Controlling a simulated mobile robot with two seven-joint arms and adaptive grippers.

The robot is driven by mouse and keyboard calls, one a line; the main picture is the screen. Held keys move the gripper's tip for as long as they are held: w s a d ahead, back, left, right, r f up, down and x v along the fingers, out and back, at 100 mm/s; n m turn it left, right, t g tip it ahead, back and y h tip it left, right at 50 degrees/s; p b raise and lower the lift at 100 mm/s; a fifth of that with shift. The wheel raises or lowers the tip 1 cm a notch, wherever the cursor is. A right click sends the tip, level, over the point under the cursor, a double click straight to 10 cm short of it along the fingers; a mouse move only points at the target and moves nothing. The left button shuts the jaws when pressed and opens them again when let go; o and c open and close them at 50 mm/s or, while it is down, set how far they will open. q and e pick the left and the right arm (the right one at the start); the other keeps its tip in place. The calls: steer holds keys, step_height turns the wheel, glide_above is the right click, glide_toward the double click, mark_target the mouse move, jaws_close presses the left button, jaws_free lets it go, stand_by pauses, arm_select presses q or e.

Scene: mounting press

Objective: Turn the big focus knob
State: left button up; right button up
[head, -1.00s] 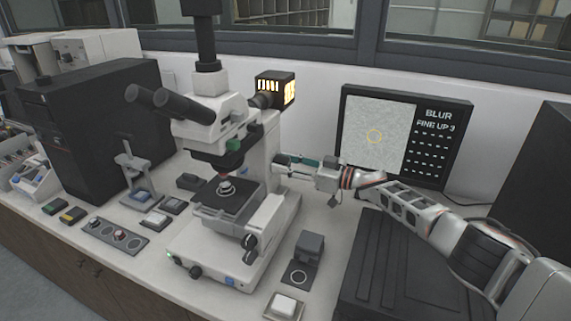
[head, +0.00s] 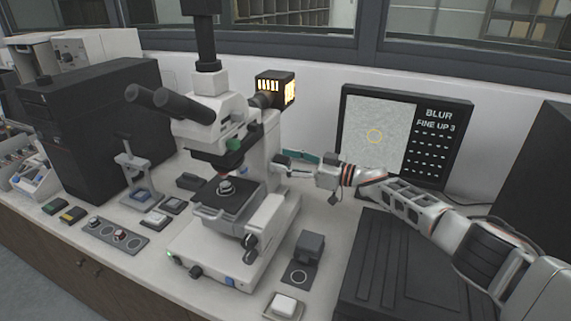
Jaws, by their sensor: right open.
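The white microscope (head: 228,130) stands in the middle of the bench. A dark focus knob (head: 249,243) sits low on the near right side of its stand; I cannot tell whether a bigger knob is hidden beyond it. My right gripper (head: 281,165) comes in from the right, above and behind this knob. It is open, with its fingers pointing left at the microscope's column. I see nothing held between the fingers, and I cannot tell whether they touch the column. The monitor (head: 407,136) reads "BLUR" and "FINE UP 3". My left gripper is not in view.
A dark grey block (head: 309,246) and a white-topped button box (head: 285,306) stand right of the microscope base. A black ribbed case (head: 405,270) lies under my right arm. A black computer tower (head: 90,115) and small stands fill the left side.

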mark_target(273, 131)
step_height(273, 131, up, 9)
steer(key=shift+r, duration=0.1)
steer(key=shift+s, duration=0.15)
stand_by(1.8)
